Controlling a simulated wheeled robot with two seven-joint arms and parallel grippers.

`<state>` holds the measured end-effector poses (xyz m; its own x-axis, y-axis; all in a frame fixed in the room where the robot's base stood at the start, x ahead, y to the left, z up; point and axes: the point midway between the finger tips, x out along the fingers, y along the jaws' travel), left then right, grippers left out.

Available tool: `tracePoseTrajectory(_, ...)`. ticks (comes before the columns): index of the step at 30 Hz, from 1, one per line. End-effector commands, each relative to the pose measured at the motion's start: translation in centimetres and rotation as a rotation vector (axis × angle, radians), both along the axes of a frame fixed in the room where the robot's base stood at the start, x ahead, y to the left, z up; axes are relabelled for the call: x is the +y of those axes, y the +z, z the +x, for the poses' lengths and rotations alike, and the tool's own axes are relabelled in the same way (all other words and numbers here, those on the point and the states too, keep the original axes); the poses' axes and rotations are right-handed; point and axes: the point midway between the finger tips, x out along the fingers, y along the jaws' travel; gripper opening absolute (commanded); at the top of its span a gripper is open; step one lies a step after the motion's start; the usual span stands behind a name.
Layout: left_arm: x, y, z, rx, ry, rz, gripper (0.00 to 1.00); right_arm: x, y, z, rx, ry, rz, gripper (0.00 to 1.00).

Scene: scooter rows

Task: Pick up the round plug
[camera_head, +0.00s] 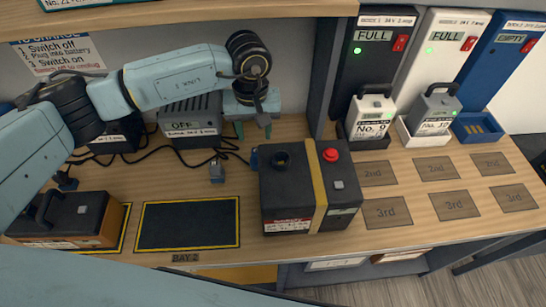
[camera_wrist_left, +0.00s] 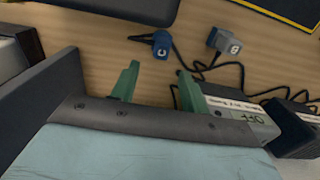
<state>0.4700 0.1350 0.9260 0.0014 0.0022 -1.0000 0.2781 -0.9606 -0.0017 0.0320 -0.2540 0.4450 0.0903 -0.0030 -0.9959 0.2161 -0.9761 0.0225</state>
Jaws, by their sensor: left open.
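A blue plug marked C (camera_wrist_left: 162,42) with rounded edges lies on the bench in the left wrist view. A squarer grey plug marked B (camera_wrist_left: 232,40) lies to its right. I take the blue one as the round plug, though its face is hidden. In the head view the blue plug (camera_head: 254,160) shows at the black box's left edge, and the grey plug (camera_head: 217,173) lies to its left. My left gripper (camera_head: 253,131) is open and empty, behind the blue plug; its green fingertips (camera_wrist_left: 158,70) point toward it, apart from it. My right gripper is not in view.
A black box with a red button (camera_head: 285,190) stands close to the blue plug. A charger marked OFF (camera_head: 190,125) stands behind, with black cables around. An empty bay (camera_head: 188,247) is in front left. Several batteries stand at the back right. A shelf (camera_head: 200,14) hangs above.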

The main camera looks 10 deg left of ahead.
Motion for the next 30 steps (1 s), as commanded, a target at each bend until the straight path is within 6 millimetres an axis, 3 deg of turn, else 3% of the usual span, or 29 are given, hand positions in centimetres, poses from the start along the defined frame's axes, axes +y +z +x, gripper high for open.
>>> tracePoseTrajectory(8, -0.1, -2.7, -0.1, 0.003, -0.003, 0.000, 0.45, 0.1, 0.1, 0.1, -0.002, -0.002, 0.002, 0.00)
tracePoseTrajectory(16, -0.1, -6.6, -0.1, 0.004, -0.001, -0.001, 0.45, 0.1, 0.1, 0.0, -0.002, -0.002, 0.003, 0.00)
tracePoseTrajectory(23, -0.1, -7.0, 0.0, 0.000, -0.001, -0.002, 0.45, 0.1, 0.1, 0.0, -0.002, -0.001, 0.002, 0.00)
tracePoseTrajectory(30, 0.0, -7.0, 0.0, 0.001, 0.000, -0.002, 0.18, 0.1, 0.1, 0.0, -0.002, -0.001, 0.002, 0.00)
